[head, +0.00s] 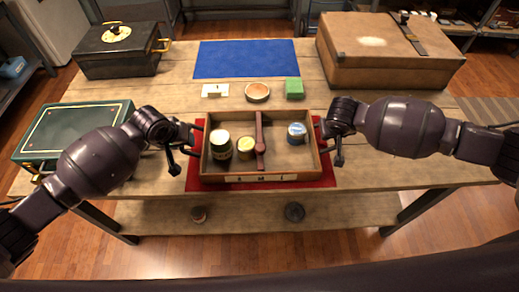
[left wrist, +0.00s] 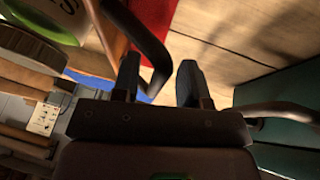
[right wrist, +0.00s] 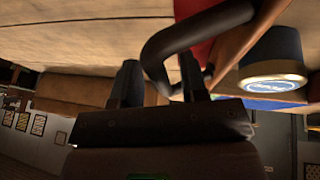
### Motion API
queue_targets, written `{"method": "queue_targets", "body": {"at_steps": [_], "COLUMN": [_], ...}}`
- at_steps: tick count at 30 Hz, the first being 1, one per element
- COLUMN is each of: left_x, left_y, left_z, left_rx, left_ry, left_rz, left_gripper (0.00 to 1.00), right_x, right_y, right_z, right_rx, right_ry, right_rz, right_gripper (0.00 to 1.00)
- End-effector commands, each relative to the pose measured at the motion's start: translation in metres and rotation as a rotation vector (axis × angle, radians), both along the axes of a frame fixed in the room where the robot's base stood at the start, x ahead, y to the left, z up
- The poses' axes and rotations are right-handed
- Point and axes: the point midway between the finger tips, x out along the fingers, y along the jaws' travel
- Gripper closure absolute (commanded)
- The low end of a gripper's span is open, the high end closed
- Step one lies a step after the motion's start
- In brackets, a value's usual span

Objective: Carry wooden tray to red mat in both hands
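The wooden tray (head: 260,178) sits over the red mat (head: 315,183), which shows around its front and sides. My right gripper (right wrist: 158,82) is at the right end, fingers apart around the dark handle (right wrist: 165,45). Neither appears closed on its handle.
A blue mat (head: 246,59) lies clear at the back of the table.

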Motion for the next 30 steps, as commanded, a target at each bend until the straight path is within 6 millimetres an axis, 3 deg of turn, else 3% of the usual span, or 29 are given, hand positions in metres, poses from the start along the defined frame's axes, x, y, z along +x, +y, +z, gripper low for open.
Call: {"method": "queue_targets", "body": {"at_steps": [8, 13, 30], "left_x": [0.0, -0.005, -0.041], "left_y": [-0.001, 0.001, 0.019], "left_z": [0.001, 0.012, 0.098], "left_rx": [-0.002, -0.002, -0.002], "left_ry": [0.0, 0.0, -0.001], "left_rz": [-0.002, -0.002, -0.001], "left_gripper": [0.6, 0.6, 0.6], "right_x": [0.0, 0.0, 0.0], "right_y": [0.001, 0.002, 0.002], "right_z": [0.0, 0.0, 0.0], "right_rx": [0.002, 0.003, 0.003], "right_ry": [-0.001, -0.001, -0.001], "right_rz": [0.002, 0.003, 0.003], "right_gripper": [0.6, 0.6, 0.6]}}
